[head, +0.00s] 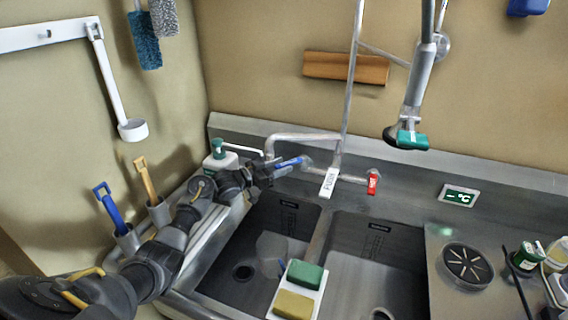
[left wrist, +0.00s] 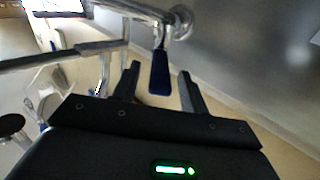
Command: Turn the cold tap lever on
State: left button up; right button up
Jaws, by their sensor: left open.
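The cold tap lever (head: 290,162) is blue and sits on the left side of the wall-mounted tap (head: 345,178), above the sink's left basin. My left gripper (head: 270,168) reaches in from the left, with its fingers at the lever. In the left wrist view the blue lever (left wrist: 159,74) hangs between the two open fingers of the gripper (left wrist: 160,72), with a gap on each side. Its tip lies between the fingers and is not gripped. The red lever (head: 373,182) is on the tap's right side. My right gripper is not in view.
A white PUSH tag (head: 328,184) hangs between the levers. A green-capped soap bottle (head: 219,157) stands close behind my left arm. A spray head (head: 408,137) hangs at upper right. Green and yellow sponges (head: 304,274) lie on a white holder at the basin divider.

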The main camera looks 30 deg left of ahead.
pick_arm(q)
jog(key=p+v, duration=0.4)
jog(key=v, duration=0.5)
jog(key=shift+s, duration=0.15)
